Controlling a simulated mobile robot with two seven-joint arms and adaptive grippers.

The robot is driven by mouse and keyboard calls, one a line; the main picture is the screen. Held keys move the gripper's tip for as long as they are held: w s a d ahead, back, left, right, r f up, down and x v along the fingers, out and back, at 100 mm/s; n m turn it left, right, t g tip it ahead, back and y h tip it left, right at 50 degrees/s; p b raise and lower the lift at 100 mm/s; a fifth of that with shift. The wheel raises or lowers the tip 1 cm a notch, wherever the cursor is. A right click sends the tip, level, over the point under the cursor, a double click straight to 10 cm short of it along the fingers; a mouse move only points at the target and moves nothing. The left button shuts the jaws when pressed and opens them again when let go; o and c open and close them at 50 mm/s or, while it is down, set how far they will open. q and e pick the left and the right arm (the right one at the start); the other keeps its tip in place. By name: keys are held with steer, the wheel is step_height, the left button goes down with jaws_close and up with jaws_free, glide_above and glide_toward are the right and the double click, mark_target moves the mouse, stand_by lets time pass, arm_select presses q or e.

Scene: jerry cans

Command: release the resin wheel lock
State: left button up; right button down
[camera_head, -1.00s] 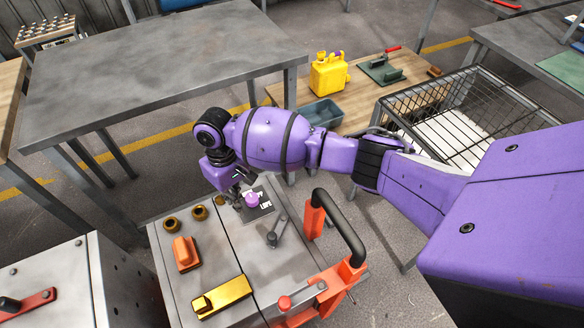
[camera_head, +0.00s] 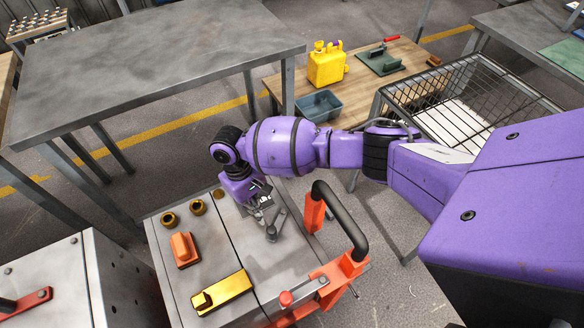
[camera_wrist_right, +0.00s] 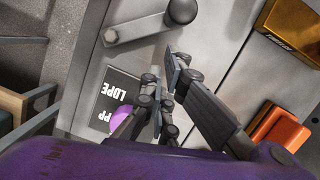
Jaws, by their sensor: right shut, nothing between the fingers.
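A dark plate (camera_wrist_right: 116,98) with white letters reading LDPE and PP lies on the grey machine top, with a purple knob (camera_wrist_right: 121,116) at its edge. Beside it is a grey lever (camera_wrist_right: 150,27) with rounded ends; it also shows in the head view (camera_head: 276,225). My right gripper (camera_head: 264,204) is shut and empty, low over the plate and just left of the lever; contact cannot be told. In the wrist view its fingers (camera_wrist_right: 170,68) point toward the lever. My arm and gripper hide the knob in the head view. My left gripper is out of view.
The machine top (camera_head: 220,262) also carries an orange block (camera_head: 184,250), a gold block (camera_head: 222,293) and brass round fittings (camera_head: 198,207). A black-and-orange handle (camera_head: 340,215) rises at its right. A yellow jerry can (camera_head: 327,65) stands on the wooden bench behind.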

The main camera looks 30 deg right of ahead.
steer(key=shift+s+d+r, duration=0.1)
steer(key=shift+s, duration=0.35)
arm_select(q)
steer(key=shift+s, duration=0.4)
arm_select(e)
steer(key=shift+s, duration=0.1)
steer(key=shift+s+r+n+p, duration=0.2)
steer(key=shift+s+n+p, duration=0.2)
steer(key=shift+p, duration=0.35)
steer(key=shift+s+d, duration=0.1)
steer(key=shift+s, duration=0.1)
steer(key=shift+s+f+n, duration=0.1)
steer(key=shift+f+n, duration=0.15)
steer(key=shift+n, duration=0.05)
steer(key=shift+s, duration=0.15)
steer(key=shift+r, duration=0.1)
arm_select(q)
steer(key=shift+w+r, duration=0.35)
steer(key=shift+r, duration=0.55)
arm_select(e)
steer(key=v, duration=1.2)
steer(key=shift+a, duration=0.25)
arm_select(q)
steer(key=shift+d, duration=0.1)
arm_select(e)
steer(key=shift+d, duration=0.15)
